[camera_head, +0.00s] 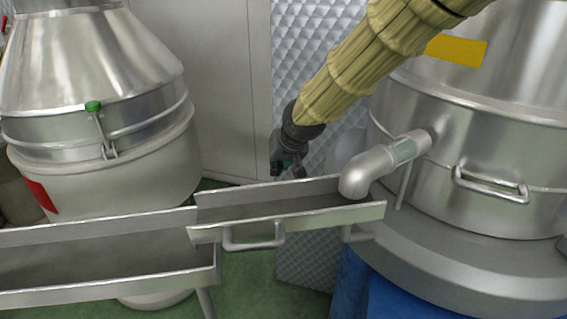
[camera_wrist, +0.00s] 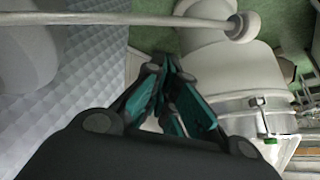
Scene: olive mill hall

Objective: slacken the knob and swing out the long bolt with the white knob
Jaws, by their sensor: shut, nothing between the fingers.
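A long thin grey rod (camera_wrist: 130,19) crosses the top of the wrist view and ends in a round, pale whitish knob (camera_wrist: 244,27). The knob is above and right of my fingertips in that picture, with a visible gap. I cannot make out the white knob in the head view, and the rod's other end is out of the wrist view. My gripper (camera_head: 288,168) hangs above the far side of the trough at the end of my sleeved arm. In the wrist view my gripper's teal fingers (camera_wrist: 160,68) are shut and empty.
A steel vessel with a green knob (camera_head: 93,106) stands left. Another vessel (camera_head: 490,150) with a handle and elbow pipe (camera_head: 370,170) stands right. A metal trough (camera_head: 290,211) runs between them. A quilted metal panel (camera_head: 310,60) is behind my arm.

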